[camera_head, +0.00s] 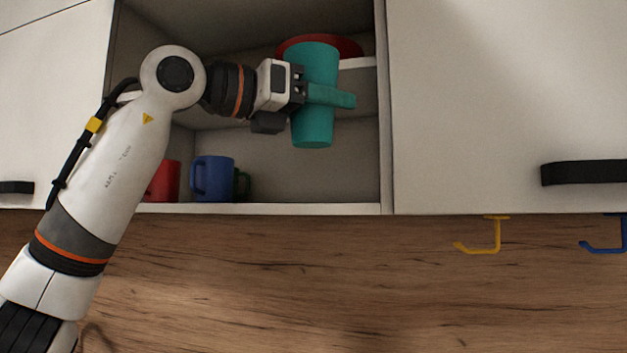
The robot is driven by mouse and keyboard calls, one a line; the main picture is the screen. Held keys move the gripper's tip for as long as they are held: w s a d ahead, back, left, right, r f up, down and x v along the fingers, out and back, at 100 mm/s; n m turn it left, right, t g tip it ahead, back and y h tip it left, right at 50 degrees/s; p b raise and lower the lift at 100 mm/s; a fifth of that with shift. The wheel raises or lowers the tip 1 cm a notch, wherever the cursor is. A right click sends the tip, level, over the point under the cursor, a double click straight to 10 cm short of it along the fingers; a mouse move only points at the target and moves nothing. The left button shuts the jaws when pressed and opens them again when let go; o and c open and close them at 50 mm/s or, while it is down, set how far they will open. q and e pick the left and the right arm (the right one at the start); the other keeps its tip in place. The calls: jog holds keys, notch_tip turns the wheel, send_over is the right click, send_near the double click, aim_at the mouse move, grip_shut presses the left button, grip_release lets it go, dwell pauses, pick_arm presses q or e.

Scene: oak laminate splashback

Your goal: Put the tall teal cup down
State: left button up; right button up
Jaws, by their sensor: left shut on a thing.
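The tall teal cup (313,125) is in front of the open cabinet compartment in the head view, close to upright. Its handle sticks out to the right. My left gripper (300,92) comes in from the left and is shut on the cup around its middle. The gripper's far finger is partly hidden by the cup. The cup's base appears above the level of the lower shelf; I cannot tell how deep in the cabinet it is. My right gripper is not in view.
A red cup (168,182) and a blue mug (214,178) stand on the lower shelf (300,208), with a green mug (243,184) partly behind the blue one. A red dish (352,46) sits on the upper shelf (358,63). The lower shelf's right part is clear. Yellow (497,236) and blue (622,238) hooks hang below.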

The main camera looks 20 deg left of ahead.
aim_at(330, 110)
pick_arm(q)
jog(key=w+p, duration=0.8)
jog(key=w, duration=0.8)
jog(key=f, duration=0.3)
jog(key=shift+w+a+f, duration=0.1)
jog(key=shift+w+f, duration=0.2)
jog(key=shift+f, duration=0.1)
notch_tip(330, 110, down, 3)
jog(key=shift+r+p, duration=0.15)
jog(key=shift+p, duration=0.8)
jog(key=shift+w+f, duration=0.15)
jog(key=shift+f, duration=0.35)
jog(key=o, duration=1.1)
jog(key=shift+c, duration=0.2)
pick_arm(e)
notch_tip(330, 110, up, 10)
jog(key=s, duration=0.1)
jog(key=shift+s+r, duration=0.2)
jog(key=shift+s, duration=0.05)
